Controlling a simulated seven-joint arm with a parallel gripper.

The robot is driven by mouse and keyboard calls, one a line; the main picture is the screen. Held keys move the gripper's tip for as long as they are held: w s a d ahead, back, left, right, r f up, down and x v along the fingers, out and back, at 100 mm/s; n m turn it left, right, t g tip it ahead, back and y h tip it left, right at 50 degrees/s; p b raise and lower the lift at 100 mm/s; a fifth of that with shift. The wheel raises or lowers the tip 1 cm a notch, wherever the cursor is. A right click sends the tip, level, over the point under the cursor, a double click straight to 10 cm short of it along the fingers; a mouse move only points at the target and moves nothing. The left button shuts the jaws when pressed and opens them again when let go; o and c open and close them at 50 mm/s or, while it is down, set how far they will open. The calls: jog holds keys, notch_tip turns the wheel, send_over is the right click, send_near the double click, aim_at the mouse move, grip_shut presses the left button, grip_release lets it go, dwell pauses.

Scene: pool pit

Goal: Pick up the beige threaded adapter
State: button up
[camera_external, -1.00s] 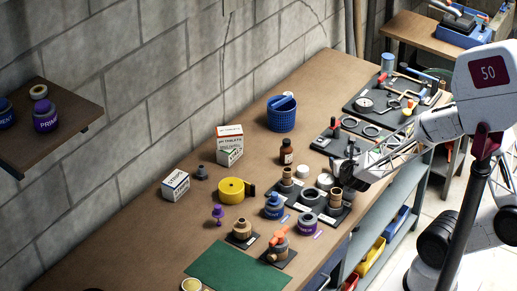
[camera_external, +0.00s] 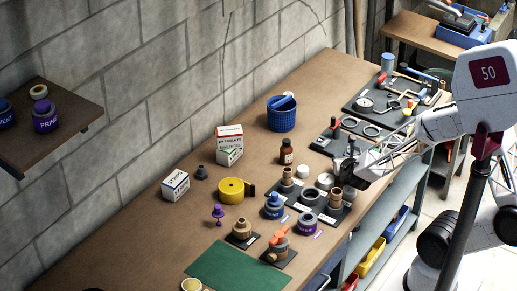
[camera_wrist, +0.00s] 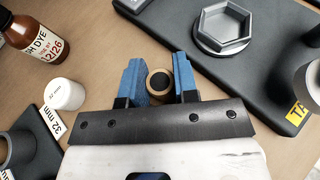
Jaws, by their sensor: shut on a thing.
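The beige threaded adapter (camera_wrist: 159,82) shows in the wrist view as a round tan ring with a dark hole, seen end-on. It sits between the two blue fingers of my gripper (camera_wrist: 159,80), which are shut on it. Brown bench top shows around it. In the external view my gripper (camera_external: 348,172) is low over the right part of the bench, and I cannot make out the held adapter there.
An amber dye bottle (camera_wrist: 32,38) and a white cap (camera_wrist: 64,94) stand left of the fingers. A black tray with a grey hexagonal part (camera_wrist: 222,28) lies close on the right. Several fittings crowd the bench, with a green mat (camera_external: 235,266) at the front.

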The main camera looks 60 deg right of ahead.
notch_tip(320, 180, up, 9)
jog(key=shift+r, duration=0.2)
dwell(0.3)
jog(key=shift+r, duration=0.1)
dwell(0.7)
